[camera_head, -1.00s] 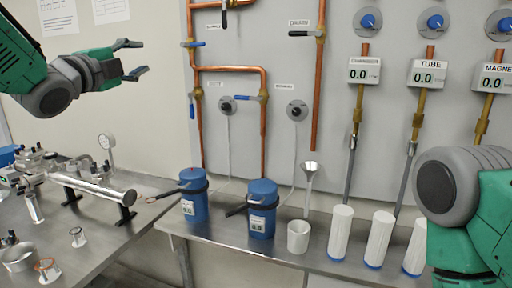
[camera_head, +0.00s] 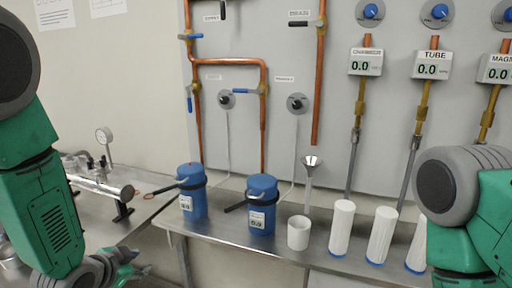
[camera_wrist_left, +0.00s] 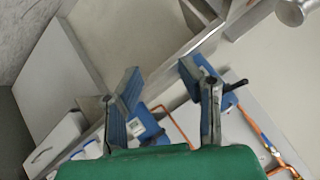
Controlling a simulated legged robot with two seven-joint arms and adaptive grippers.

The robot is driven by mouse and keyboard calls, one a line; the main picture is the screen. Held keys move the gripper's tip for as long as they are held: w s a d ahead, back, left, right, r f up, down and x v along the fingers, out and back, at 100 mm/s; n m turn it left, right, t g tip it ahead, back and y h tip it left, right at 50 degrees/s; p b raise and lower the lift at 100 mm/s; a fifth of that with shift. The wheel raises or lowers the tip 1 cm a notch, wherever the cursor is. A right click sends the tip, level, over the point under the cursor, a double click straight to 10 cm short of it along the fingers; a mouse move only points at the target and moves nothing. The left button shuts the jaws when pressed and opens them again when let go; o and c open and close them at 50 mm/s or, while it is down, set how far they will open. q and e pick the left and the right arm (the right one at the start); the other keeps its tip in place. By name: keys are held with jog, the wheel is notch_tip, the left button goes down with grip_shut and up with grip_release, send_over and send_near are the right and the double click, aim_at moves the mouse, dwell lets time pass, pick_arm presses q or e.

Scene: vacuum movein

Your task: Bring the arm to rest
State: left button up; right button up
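My left arm, green and grey, comes down along the left edge of the head view. Its gripper (camera_head: 128,268) is low at the bottom left, in front of the steel bench and below its top edge in the picture. In the left wrist view my left gripper (camera_wrist_left: 160,78) has its two blue-padded fingers spread apart with nothing between them. My right arm shows at the right edge of the head view as a grey joint and green link. The right gripper is out of view.
Two blue canisters (camera_head: 262,206) stand on the steel bench (camera_head: 320,252) with a white cup (camera_head: 298,233) and several white cylinders (camera_head: 381,236). A metal tube assembly (camera_head: 100,184) lies on the left bench. Copper pipes (camera_head: 228,63) and meters (camera_head: 366,62) line the wall panel.

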pick_arm(q)
jog(key=s+f+n+g, duration=0.2)
jog(key=s+f, duration=0.4)
jog(key=s, duration=0.5)
jog(key=s+f+n+g+y, duration=0.1)
jog(key=s+f+n+g, duration=0.2)
jog(key=s+f, duration=0.4)
jog(key=s+f+n+g+b, duration=0.1)
jog(key=s+f+n+g, duration=0.2)
jog(key=s+f, duration=0.4)
jog(key=s+g, duration=0.1)
jog(key=s, duration=0.7)
jog(key=shift+s+a+y, duration=0.2)
jog(key=shift+s+y, duration=0.1)
jog(key=shift+s, duration=0.1)
jog(key=shift+w, duration=0.15)
